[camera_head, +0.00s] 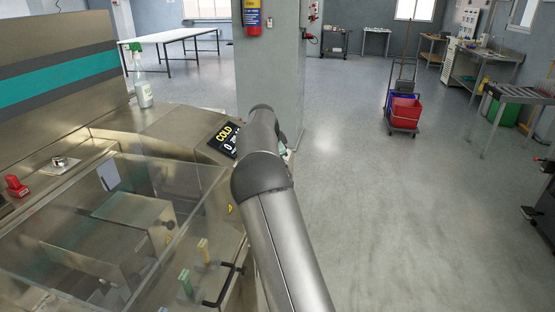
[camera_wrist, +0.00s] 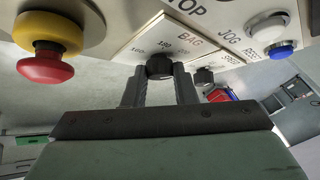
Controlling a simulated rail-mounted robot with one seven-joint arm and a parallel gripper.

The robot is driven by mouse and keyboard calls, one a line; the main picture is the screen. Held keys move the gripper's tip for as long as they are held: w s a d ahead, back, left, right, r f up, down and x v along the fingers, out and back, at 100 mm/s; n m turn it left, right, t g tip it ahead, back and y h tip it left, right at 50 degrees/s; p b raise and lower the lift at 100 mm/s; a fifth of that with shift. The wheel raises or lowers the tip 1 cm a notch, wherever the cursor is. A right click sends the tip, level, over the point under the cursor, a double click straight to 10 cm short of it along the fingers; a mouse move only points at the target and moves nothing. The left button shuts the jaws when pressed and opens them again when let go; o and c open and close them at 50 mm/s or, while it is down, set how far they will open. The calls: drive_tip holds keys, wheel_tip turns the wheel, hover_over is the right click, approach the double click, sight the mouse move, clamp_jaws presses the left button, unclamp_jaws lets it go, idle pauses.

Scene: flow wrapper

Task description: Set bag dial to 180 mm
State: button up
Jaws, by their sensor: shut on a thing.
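The black bag dial (camera_wrist: 159,66) is on a pale panel below the word BAG in the wrist view, with small numbers around it. My gripper (camera_wrist: 158,76) has one finger on each side of the dial and is shut on it. I cannot make out where the dial's pointer stands. In the head view my arm hides the gripper and the dial.
A red-and-yellow stop button (camera_wrist: 47,46) is left of the dial. A smaller speed dial (camera_wrist: 204,76) and a blue button (camera_wrist: 281,52) are to the right. A display reading COLD (camera_head: 225,138) and a clear guard with a black handle (camera_head: 222,287) are beside my arm.

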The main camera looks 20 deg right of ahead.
drive_tip(key=f+n+t+b, duration=0.1)
drive_tip(key=b, duration=0.3)
drive_tip(key=shift+s+n, duration=0.1)
drive_tip(key=shift+n, duration=0.2)
drive_tip(key=n+t+b, duration=0.1)
drive_tip(key=b, duration=0.2)
drive_tip(key=n+t+y+b, duration=0.1)
drive_tip(key=n+b, duration=0.1)
drive_tip(key=b, duration=0.1)
drive_tip(key=shift+s+d+t+b, duration=0.15)
drive_tip(key=shift+s+t+b, duration=0.05)
drive_tip(key=shift+t+b, duration=0.2)
drive_tip(key=n+t+y+b, duration=0.1)
drive_tip(key=n+b, duration=0.1)
drive_tip(key=b, duration=0.1)
drive_tip(key=n+t+b, duration=0.1)
drive_tip(key=n+b, duration=0.1)
drive_tip(key=shift+d+y+b, duration=0.1)
drive_tip(key=shift+y+b, duration=0.3)
drive_tip(key=shift+s+r+n+t+y+b, duration=0.1)
drive_tip(key=shift+r+n+t+y+b, duration=0.1)
drive_tip(key=shift+n+t+y+b, duration=0.65)
drive_tip(key=shift+r+g+b, duration=0.1)
drive_tip(key=shift+g+b, duration=0.15)
drive_tip(key=shift+b, duration=0.2)
drive_tip(key=o, duration=1)
